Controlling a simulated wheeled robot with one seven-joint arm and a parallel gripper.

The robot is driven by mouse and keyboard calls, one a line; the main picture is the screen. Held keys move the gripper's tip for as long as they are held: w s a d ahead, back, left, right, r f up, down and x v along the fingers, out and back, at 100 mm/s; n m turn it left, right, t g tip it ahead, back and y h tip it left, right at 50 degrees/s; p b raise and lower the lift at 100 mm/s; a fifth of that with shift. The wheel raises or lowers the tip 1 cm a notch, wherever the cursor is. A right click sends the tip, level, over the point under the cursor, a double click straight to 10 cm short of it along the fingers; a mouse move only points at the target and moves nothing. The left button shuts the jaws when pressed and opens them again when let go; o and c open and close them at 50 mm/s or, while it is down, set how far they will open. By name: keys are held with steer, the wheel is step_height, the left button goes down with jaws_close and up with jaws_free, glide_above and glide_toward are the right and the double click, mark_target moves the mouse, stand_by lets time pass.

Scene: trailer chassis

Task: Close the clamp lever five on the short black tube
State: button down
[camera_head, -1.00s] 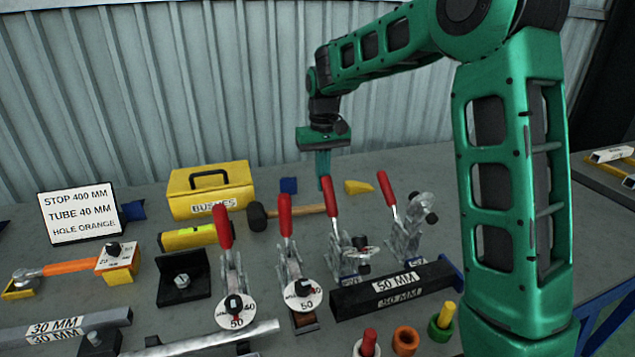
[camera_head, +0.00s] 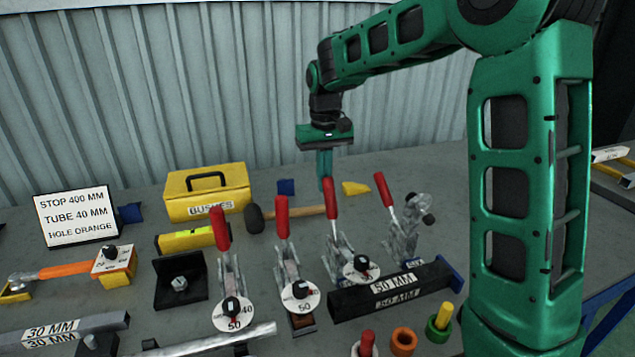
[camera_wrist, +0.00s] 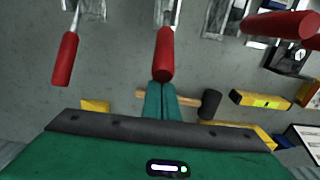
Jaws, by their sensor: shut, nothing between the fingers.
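The short black tube (camera_head: 390,288), labelled 50 MM, lies at right of centre. Two red-handled clamps stand behind it; I cannot read which is number five. The left one's lever (camera_head: 331,200) stands nearly upright, with its dial (camera_head: 361,269) low behind the tube. The right one's lever (camera_head: 384,190) leans back to the left, and its clamp arm (camera_head: 427,208) is raised. My gripper (camera_head: 325,172) is shut and empty, directly behind the left lever's tip. In the wrist view its fingers (camera_wrist: 160,100) meet or nearly meet that lever's end (camera_wrist: 163,60).
Two more clamps with upright red levers (camera_head: 221,228) (camera_head: 282,218) stand to the left. A hammer (camera_head: 295,212), yellow BUSHES box (camera_head: 205,192) and yellow level (camera_head: 187,240) lie behind. Coloured bushes (camera_head: 403,341) stand in front. A sign (camera_head: 75,217) is at far left.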

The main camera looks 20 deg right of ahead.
mark_target(329, 179)
stand_by(0.3)
steer(key=shift+s+r, duration=0.35)
steer(key=shift+s, duration=0.5)
steer(key=shift+s+r, duration=0.3)
steer(key=shift+s, duration=0.65)
steer(key=shift+s+r, duration=0.2)
steer(key=shift+s, duration=0.9)
step_height(329, 179, up, 8)
steer(key=shift+w, duration=0.1)
